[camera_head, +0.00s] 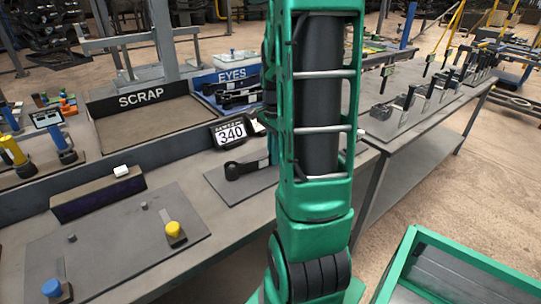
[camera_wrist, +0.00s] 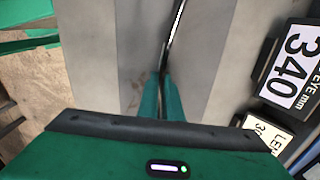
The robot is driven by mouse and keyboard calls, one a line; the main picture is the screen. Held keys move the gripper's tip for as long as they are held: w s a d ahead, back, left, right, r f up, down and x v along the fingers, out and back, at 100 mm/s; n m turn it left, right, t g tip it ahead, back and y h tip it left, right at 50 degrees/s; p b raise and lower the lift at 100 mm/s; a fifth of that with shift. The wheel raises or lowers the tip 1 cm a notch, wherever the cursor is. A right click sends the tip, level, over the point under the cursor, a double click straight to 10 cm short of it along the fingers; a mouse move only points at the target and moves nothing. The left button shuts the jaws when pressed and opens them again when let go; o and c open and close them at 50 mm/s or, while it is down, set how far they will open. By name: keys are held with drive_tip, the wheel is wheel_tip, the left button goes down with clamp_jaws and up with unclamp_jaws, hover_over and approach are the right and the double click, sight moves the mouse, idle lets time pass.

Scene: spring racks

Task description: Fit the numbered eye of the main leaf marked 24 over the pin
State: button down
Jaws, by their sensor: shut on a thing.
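My gripper (camera_wrist: 163,88) is shut on a thin dark strip (camera_wrist: 174,38) in the wrist view. The strip is seen nearly edge-on, with a bright edge, and runs up and away from the fingertips. In the head view a black bar with a round eye (camera_head: 233,170) shows over a grey plate left of my arm; its right end is hidden near my gripper. I cannot tell whether it touches the plate. No number 24 is readable. Short pieces with a yellow top (camera_head: 173,229) and a blue top (camera_head: 52,287) stand on a mat; I cannot tell whether either is the pin.
A display reading 340 (camera_head: 231,133) stands close behind the bar and also shows at right in the wrist view (camera_wrist: 294,66). A SCRAP tray (camera_head: 150,122) and an EYES bin (camera_head: 226,76) lie farther back. A green-framed crate (camera_head: 459,262) is at lower right.

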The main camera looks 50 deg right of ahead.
idle(0.4)
drive_tip(key=c, duration=1.4)
unclamp_jaws()
drive_tip(key=shift+a, duration=0.1)
drive_tip(key=shift+r, duration=4)
drive_tip(key=s+a+n, duration=0.4)
drive_tip(key=a+n, duration=0.1)
drive_tip(key=s+a+n, duration=0.5)
drive_tip(key=a, duration=0.1)
drive_tip(key=s+a+n, duration=0.4)
drive_tip(key=a+n, duration=0.1)
drive_tip(key=shift+s+a+f, duration=0.2)
drive_tip(key=shift+s+f, duration=0.15)
